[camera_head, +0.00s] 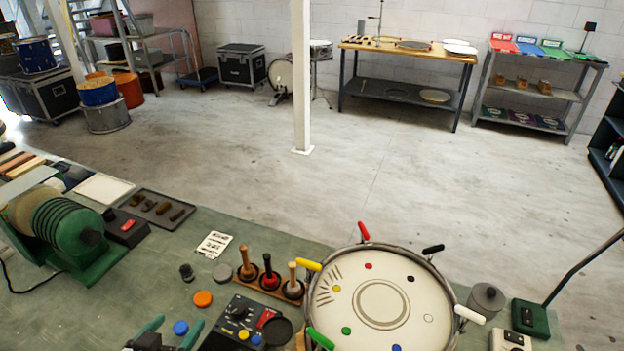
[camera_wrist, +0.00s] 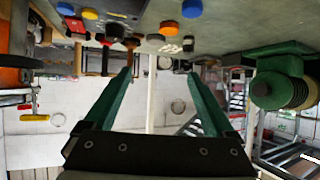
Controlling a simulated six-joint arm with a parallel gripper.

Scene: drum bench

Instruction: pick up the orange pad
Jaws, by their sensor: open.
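The orange pad (camera_head: 203,298) is a small round disc lying flat on the green bench, left of the black control box. It also shows near the top of the wrist view (camera_wrist: 168,28). My gripper (camera_head: 173,325) shows at the bottom edge of the head view, its green fingers apart. In the wrist view my gripper (camera_wrist: 160,73) is open with nothing between its fingers. The orange pad lies beyond the fingertips, apart from them. A blue pad (camera_head: 180,327) appears between the fingers in the head view; it also shows in the wrist view (camera_wrist: 191,9), away from them.
A grey pad (camera_head: 222,272) and a small black knob-like piece (camera_head: 186,272) lie behind the orange pad. The control box (camera_head: 243,325), a wooden rack of mallets (camera_head: 270,283) and a large drum (camera_head: 381,301) stand to the right. A green machine (camera_head: 70,235) stands left.

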